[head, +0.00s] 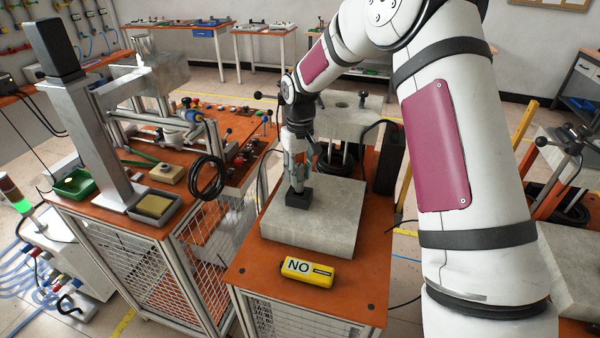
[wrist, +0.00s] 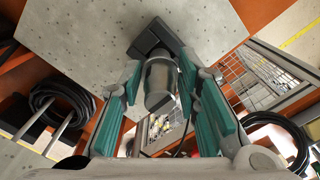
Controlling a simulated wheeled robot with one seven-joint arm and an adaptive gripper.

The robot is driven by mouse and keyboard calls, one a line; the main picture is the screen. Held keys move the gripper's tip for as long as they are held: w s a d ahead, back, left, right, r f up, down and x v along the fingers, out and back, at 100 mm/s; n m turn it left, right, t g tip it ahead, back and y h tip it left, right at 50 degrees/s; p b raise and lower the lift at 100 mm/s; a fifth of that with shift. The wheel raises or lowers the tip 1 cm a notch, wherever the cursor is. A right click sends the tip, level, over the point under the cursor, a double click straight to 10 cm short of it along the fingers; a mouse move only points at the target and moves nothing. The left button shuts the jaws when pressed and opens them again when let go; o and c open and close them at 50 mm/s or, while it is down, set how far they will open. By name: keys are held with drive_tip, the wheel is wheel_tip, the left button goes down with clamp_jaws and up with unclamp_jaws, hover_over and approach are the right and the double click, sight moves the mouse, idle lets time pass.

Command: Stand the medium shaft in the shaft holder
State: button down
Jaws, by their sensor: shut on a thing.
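The shaft (wrist: 160,82) is a bright metal cylinder between the fingers of my gripper (wrist: 160,70) in the wrist view. My gripper, also in the head view (head: 298,166), is shut on it and points down over the grey slab. A black block (head: 298,198), which looks like the shaft holder, sits on the slab under my gripper. It also shows just beyond the shaft's end in the wrist view (wrist: 151,38). The shaft's far end meets or overlaps the block in the picture; whether it is seated inside is hidden. In the head view the fingers mostly cover the shaft.
The grey slab (head: 330,220) lies on an orange table (head: 255,285). A yellow box marked NO (head: 307,272) lies in front of it. A black coiled cable (head: 208,178) hangs at the left bench. The slab's front is clear.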

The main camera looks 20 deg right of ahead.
drive_tip(key=shift+f+b, duration=0.4)
drive_tip(key=shift+f, duration=1.25)
drive_tip(key=c, duration=1.1)
unclamp_jaws()
wheel_tip(320, 180, up, 12)
